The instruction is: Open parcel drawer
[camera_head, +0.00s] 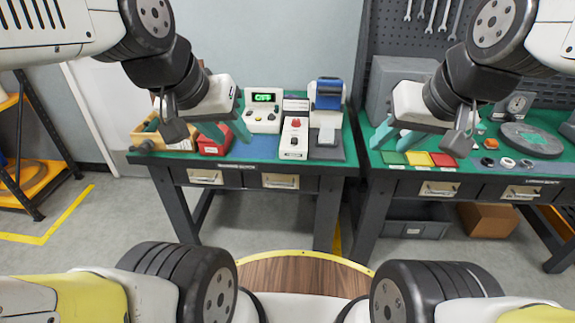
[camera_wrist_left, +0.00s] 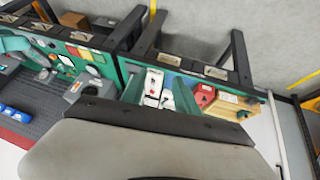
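The left workbench has two drawers under its top, the left one (camera_head: 205,177) and the right one (camera_head: 280,181), both looking shut. The right workbench has two more, a left one (camera_head: 438,190) and a right one (camera_head: 521,193), also looking shut. Their labels are too small to read, so I cannot tell which is the parcel drawer. My left gripper (camera_head: 225,131) is open and empty above the left bench; its teal fingers also show in the left wrist view (camera_wrist_left: 171,92). My right gripper (camera_head: 394,139) is open above the right bench's left part. Neither touches a drawer.
On the left bench stand a red box (camera_head: 213,146), a device with a green display (camera_head: 263,111), a white button box (camera_head: 294,138) and a blue-topped machine (camera_head: 327,95). Coloured cards (camera_head: 419,159) lie on the right bench. A grey bin (camera_head: 414,221) and cardboard box (camera_head: 487,219) sit below.

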